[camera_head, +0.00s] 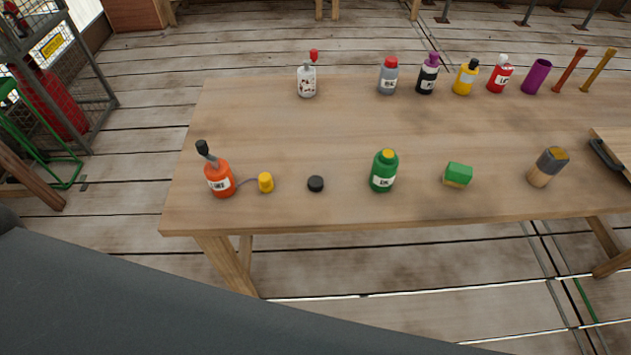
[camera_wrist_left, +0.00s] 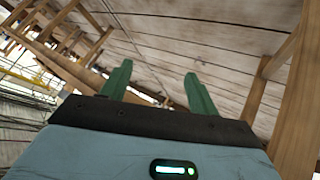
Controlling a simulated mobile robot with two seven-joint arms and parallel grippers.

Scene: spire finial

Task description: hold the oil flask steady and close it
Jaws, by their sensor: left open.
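Several bottles stand on the wooden table, and their labels are too small to read, so I cannot tell for certain which is the oil flask. An orange bottle (camera_head: 220,178) with a dark, tilted spout stands at the front left, and a yellow cap (camera_head: 265,182) lies beside it on a thin cord. A green bottle (camera_head: 383,172) with a yellowish top stands upright at the front middle. A loose black cap (camera_head: 316,184) lies between them. My left gripper (camera_wrist_left: 158,72) is open and empty in the left wrist view, away from the bottles. My right gripper is not in view.
The table (camera_head: 255,125) has clear room in its middle. A green block (camera_head: 458,174) and a grey-and-wood cylinder (camera_head: 547,167) stand at the front right. A row of bottles, including a white one (camera_head: 307,82) and a purple cup (camera_head: 536,77), stands at the back.

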